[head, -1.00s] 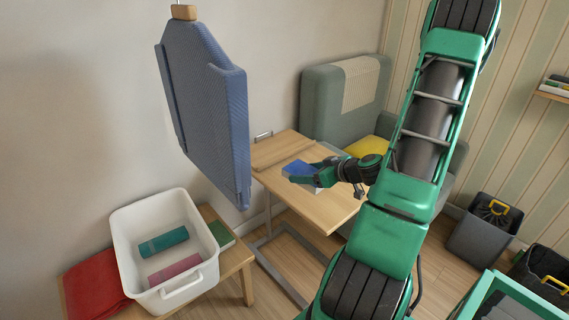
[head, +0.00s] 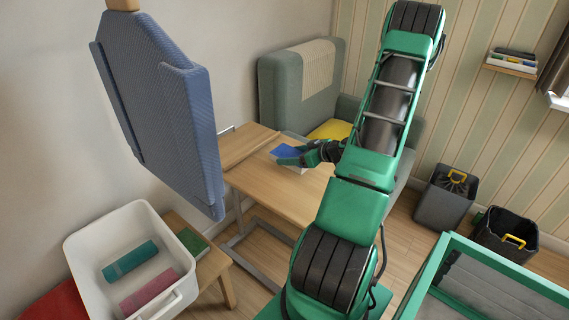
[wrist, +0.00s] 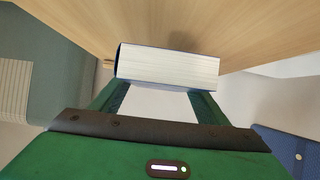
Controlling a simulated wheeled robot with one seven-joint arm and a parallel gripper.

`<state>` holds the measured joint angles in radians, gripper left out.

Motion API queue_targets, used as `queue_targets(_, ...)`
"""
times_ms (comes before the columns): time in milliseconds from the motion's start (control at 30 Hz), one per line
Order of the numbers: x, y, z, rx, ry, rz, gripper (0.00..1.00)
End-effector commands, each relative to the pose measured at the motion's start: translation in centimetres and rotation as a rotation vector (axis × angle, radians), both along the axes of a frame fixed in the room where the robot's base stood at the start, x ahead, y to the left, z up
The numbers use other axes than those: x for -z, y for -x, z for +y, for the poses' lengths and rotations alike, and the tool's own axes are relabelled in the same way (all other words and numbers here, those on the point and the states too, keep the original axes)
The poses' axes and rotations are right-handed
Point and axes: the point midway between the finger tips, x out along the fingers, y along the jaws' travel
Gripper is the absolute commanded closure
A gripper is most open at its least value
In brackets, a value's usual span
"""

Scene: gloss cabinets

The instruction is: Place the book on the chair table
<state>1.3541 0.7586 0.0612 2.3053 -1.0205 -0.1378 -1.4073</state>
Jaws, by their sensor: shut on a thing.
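A blue book (head: 287,153) is held by my gripper (head: 293,161) over the light wood chair table (head: 268,197), near its back part. In the wrist view the book (wrist: 168,68) shows its white page edges and a thin dark blue cover edge, between the fingers of my gripper (wrist: 160,98). The table top (wrist: 150,25) fills the upper part of that view, close beyond the book. A shadow lies on the wood beside the book. I cannot tell whether the book touches the table.
A green-grey armchair (head: 300,90) with a yellow cushion (head: 331,130) stands behind the table. A blue padded panel (head: 165,115) hangs at left. A white bin (head: 85,245) with rolled items sits on a low wooden table. Dark bins (head: 445,200) stand at right.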

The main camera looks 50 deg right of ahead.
Motion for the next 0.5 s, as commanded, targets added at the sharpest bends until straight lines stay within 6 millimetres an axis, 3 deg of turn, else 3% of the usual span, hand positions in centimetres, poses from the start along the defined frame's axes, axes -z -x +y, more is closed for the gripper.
queue_targets(333, 3.4, -0.9, 1.2, -0.020, -0.003, -0.002, 0.60)
queue_targets(500, 4.0, -1.0, 1.3, -0.023, 0.001, -0.002, 0.60)
